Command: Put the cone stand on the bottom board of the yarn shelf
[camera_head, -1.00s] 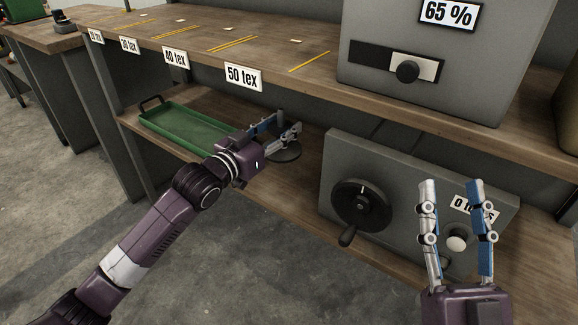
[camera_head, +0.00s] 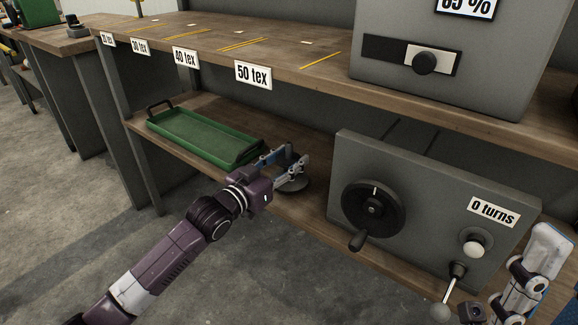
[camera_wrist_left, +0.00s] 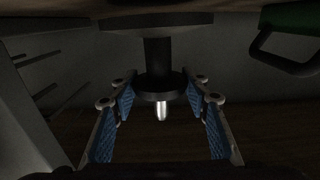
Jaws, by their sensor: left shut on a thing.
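The cone stand (camera_head: 293,184) has a dark round base and an upright stem, and is over the bottom board of the yarn shelf (camera_head: 305,208), near its front edge. I cannot tell whether its base touches the board. My left gripper (camera_head: 288,160) is shut on the stem, which its fingers partly hide in the head view. The left wrist view is upside down: the stand (camera_wrist_left: 158,50) has its base at the top and a bright peg tip pointing down, between the blue finger pads. My right gripper (camera_head: 525,285) is cut off at the lower right, with its opening unclear.
A green tray (camera_head: 205,140) lies on the bottom board just left of the stand. A grey box with a crank wheel (camera_head: 372,208) and a lever stands to its right. The upper board (camera_head: 290,52) with tex labels overhangs the space.

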